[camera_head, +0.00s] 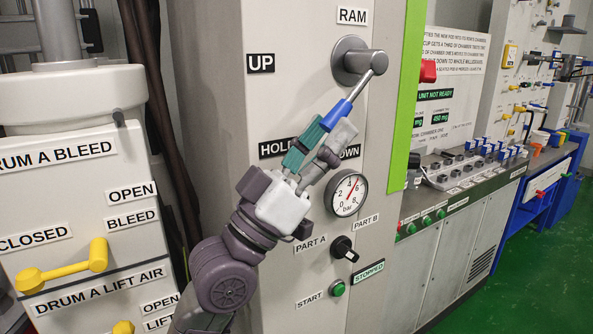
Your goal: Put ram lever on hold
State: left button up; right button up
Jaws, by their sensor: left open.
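The ram lever (362,83) has a round grey hub on the tall grey panel below the RAM sign (352,16). Its metal arm slants down and left from the hub's shaft, toward the side of the HOLD sign (276,149), and ends in a blue grip (336,115). My left gripper (328,129) is open at the lower end of the blue grip, with its fingers pointing up and right. I cannot tell whether they touch the grip. The UP sign (260,63) is left of the hub. The DOWN sign (350,152) is partly hidden by my gripper. My right gripper is out of view.
A pressure gauge (346,194), a black selector knob (343,248) and a green start button (337,288) sit low on the panel. A yellow-handled valve (62,266) is on the white drum unit at left. Green floor is open at lower right.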

pick_arm(q)
jog(key=v, duration=0.9)
jog(key=shift+a+f, duration=0.2)
jog(key=shift+f, duration=0.05)
jog(key=shift+s, duration=0.1)
